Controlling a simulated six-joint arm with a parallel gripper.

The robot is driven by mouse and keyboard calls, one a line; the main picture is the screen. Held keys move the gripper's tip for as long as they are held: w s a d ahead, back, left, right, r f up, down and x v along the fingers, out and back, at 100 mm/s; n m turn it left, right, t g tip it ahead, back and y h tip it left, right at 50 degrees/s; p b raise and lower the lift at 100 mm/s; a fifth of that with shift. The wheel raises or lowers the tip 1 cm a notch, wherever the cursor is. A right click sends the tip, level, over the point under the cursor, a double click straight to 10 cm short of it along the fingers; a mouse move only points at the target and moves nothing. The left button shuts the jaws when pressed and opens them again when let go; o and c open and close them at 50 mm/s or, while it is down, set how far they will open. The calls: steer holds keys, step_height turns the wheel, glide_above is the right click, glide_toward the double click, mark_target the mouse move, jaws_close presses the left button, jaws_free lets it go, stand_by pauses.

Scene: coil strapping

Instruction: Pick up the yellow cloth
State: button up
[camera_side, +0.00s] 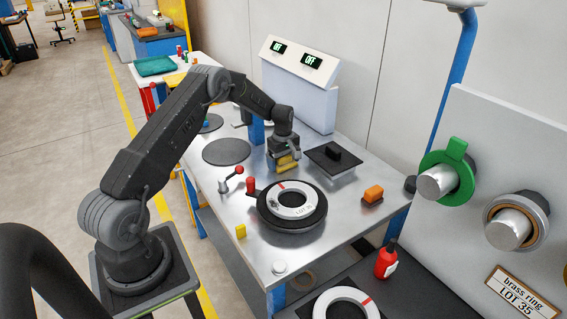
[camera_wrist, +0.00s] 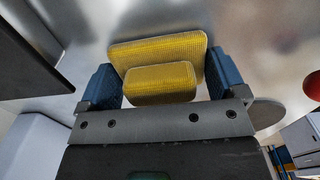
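The yellow cloth (camera_wrist: 160,50) looks like a folded pad with a smaller layer (camera_wrist: 160,84) on top of a larger one. It is between the two blue fingers of my gripper (camera_wrist: 160,80) in the wrist view. The fingers stand wide apart, one at each side of the cloth, with a thin gap beside the smaller layer. In the side view the cloth (camera_side: 287,163) shows just below my gripper (camera_side: 282,155), low over the metal table. Whether the larger layer touches the fingers is unclear.
A dark square plate (camera_side: 333,156) with a black knob is just right of my gripper. A black-and-white coil ring (camera_side: 291,205) lies in front.

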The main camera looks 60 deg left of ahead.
steer(key=c, duration=0.4)
steer(key=shift+o, duration=0.2)
steer(key=shift+r, duration=0.15)
steer(key=shift+r, duration=0.65)
step_height(320, 180, up, 3)
steer(key=shift+a+r, duration=0.1)
steer(key=s+a+r, duration=0.6)
steer(key=s, duration=0.4)
steer(key=shift+r, duration=0.15)
